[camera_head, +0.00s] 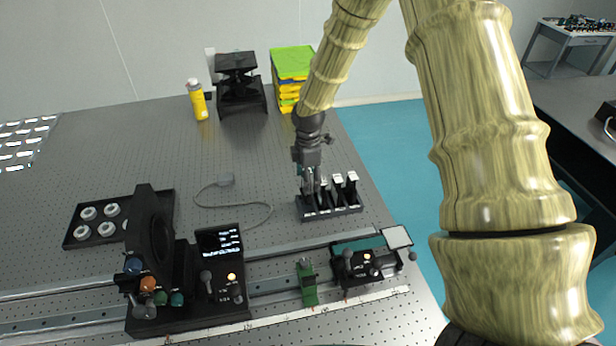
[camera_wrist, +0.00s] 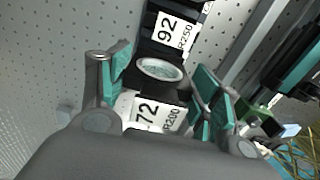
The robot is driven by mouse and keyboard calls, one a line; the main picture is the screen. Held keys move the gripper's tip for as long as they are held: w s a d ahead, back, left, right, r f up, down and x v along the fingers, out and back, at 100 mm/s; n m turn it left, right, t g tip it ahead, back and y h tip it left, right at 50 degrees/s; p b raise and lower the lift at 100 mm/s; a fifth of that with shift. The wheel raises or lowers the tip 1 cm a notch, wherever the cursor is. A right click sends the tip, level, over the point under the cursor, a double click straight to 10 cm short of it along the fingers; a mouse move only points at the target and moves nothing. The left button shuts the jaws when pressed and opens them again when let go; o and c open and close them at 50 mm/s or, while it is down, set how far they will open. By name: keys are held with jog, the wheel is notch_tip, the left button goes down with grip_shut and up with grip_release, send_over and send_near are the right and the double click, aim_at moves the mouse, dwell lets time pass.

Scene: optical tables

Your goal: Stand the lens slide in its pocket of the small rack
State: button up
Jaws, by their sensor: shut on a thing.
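My gripper (camera_head: 309,182) points down over the left end of the small black rack (camera_head: 332,211). In the wrist view my gripper (camera_wrist: 160,76) is shut on a dark lens slide with a white label (camera_wrist: 152,114) reading "72 R200". A round clear lens (camera_wrist: 160,69) shows between the two teal-padded fingers. The slide's lower edge is hidden, so I cannot tell whether it is seated in a pocket or just above it. Another slide, labelled "92 R250" (camera_wrist: 168,31), stands beyond it.
Other white-topped slides (camera_head: 352,177) stand in the rack to the right of my gripper. A black device with coloured knobs (camera_head: 155,270) and a rail (camera_head: 275,285) lie in front. A cable (camera_head: 235,205) lies to the left.

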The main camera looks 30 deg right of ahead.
jog(key=shift+f+b, duration=1.1)
jog(key=shift+f, duration=1.7)
jog(key=shift+f, duration=0.2)
jog(key=o, duration=1.2)
jog(key=shift+o, duration=0.2)
jog(key=shift+r+p, duration=3.55)
jog(key=shift+r, duration=1.45)
jog(key=shift+a, duration=0.1)
